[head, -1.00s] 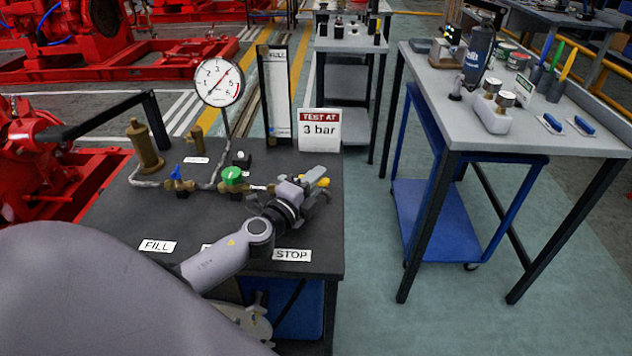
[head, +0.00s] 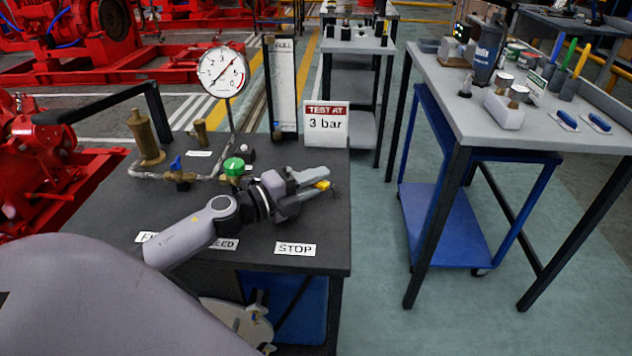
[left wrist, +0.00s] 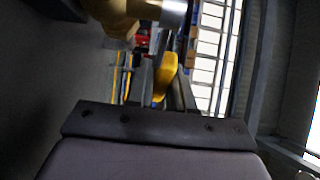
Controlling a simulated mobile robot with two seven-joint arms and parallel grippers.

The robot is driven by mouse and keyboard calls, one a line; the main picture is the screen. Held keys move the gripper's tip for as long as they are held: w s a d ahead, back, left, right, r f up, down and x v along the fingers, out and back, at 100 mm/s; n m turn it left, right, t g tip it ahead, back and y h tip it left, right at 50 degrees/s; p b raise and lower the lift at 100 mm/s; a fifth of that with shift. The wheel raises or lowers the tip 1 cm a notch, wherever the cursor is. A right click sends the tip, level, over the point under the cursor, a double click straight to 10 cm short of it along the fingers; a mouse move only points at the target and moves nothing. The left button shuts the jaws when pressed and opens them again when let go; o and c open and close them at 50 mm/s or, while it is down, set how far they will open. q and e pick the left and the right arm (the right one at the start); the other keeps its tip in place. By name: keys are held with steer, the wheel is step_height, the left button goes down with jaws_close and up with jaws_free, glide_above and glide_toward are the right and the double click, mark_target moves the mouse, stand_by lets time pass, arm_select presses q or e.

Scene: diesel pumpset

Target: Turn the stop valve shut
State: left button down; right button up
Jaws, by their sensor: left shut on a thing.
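The stop valve shows mainly as its yellow lever (head: 322,185), at the right side of the dark bench behind the STOP label (head: 295,249). My left gripper (head: 318,180) is shut on this lever, its fingers pointing right. In the left wrist view the yellow lever (left wrist: 165,75) stands between the fingers, with a brass body (left wrist: 120,15) close by at the top. My gripper hides most of the valve body in the head view. My right gripper is not in view.
A pressure gauge (head: 222,71), a green-handled valve (head: 233,167) and a blue-handled valve (head: 178,171) stand on the bench left of my gripper. Floor right of the bench is clear up to a blue trolley (head: 440,220).

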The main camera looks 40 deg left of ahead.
arm_select(q)
steer(key=c, duration=1.1)
jaws_free()
steer(key=shift+s, duration=0.15)
steer(key=shift+v, duration=3.45)
